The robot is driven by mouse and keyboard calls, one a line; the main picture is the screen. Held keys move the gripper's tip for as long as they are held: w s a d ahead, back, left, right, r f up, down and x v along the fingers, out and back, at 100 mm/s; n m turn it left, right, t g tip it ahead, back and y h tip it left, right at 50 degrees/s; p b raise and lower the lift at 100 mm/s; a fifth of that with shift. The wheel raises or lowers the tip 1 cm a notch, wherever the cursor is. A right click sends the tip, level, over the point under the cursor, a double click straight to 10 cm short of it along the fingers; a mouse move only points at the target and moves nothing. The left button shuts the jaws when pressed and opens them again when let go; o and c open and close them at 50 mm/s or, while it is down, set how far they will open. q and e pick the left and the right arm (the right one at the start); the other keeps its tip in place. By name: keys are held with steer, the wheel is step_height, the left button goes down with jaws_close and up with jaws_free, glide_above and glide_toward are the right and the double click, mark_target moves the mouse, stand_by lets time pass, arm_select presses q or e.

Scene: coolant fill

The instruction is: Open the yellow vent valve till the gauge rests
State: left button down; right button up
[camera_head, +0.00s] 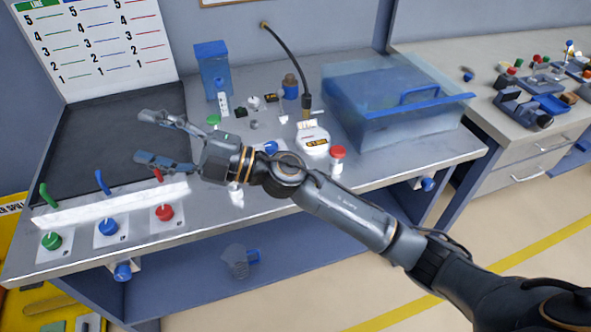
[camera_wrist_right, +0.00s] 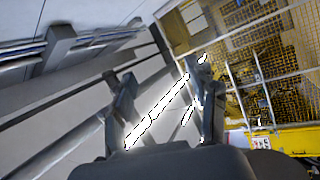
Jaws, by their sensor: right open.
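My right gripper (camera_head: 145,138) is open and empty, with its fingers pointing left over the dark panel at the left of the bench. It also shows open in the right wrist view (camera_wrist_right: 165,76), with nothing between the fingers. I cannot pick out a yellow vent valve for certain; my right arm hides part of the bench. A white round unit (camera_head: 313,141) with a small dark display stands below the black hose, right of the gripper; I cannot tell whether it is the gauge. My left gripper is not in view.
Green (camera_head: 51,241), blue (camera_head: 108,227) and red (camera_head: 165,213) knobs with levers line the front left of the bench. A red-capped post (camera_head: 337,156) stands near the arm. The dark panel (camera_head: 95,140) is bare.

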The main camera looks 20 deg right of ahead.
steer(key=w+d+f+n+g+h, duration=0.1)
steer(key=d+f+n+g+h, duration=0.3)
steer(key=f+n+g+h, duration=0.55)
steer(key=w+d+m+t+h, duration=0.1)
steer(key=w+d+m+h, duration=0.3)
steer(key=d, duration=0.7)
steer(key=w+d+n+t+h, duration=0.1)
steer(key=w+d+h, duration=0.1)
steer(key=d+h, duration=0.7)
steer(key=f+p, duration=0.1)
steer(key=f, duration=0.3)
steer(key=d+f+y+p, duration=0.1)
steer(key=f, duration=0.4)
steer(key=d+f+y+p, duration=0.1)
steer(key=f, duration=0.3)
steer(key=shift+w+f, duration=0.2)
steer(key=shift+f, duration=0.05)
